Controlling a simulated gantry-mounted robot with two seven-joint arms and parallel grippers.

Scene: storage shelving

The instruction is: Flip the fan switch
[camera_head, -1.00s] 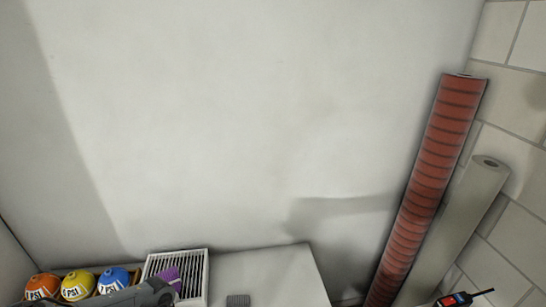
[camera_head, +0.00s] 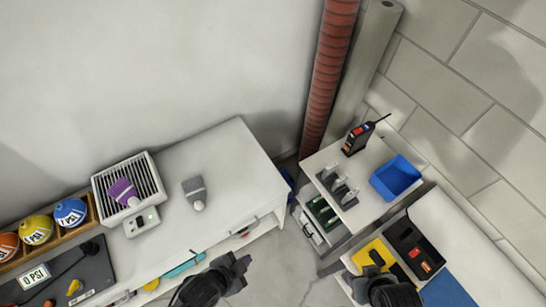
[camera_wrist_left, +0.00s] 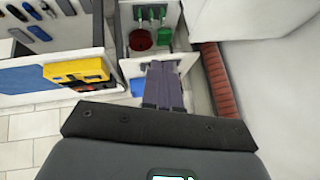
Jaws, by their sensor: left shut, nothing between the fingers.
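The fan (camera_head: 157,176) is a white box with a slatted grille on the white bench at the left in the head view. A small white control box (camera_head: 142,221) with a green light sits at its front edge; the switch position is too small to tell. A purple-headed object (camera_head: 123,191) lies over the grille. My left gripper (camera_head: 243,263) is in front of the bench, apart from the fan and to its lower right. Its fingers show shut and empty in the left wrist view (camera_wrist_left: 163,88). My right gripper (camera_head: 372,272) is at the lower right, its jaws unclear.
A grey-headed object (camera_head: 194,190) lies on the bench right of the fan. Several coloured balls (camera_head: 70,212) sit in a wooden rack left of it. A small shelf unit (camera_head: 325,158) holds a radio (camera_head: 357,138) and a blue bin (camera_head: 396,178). Floor shows between bench and shelves.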

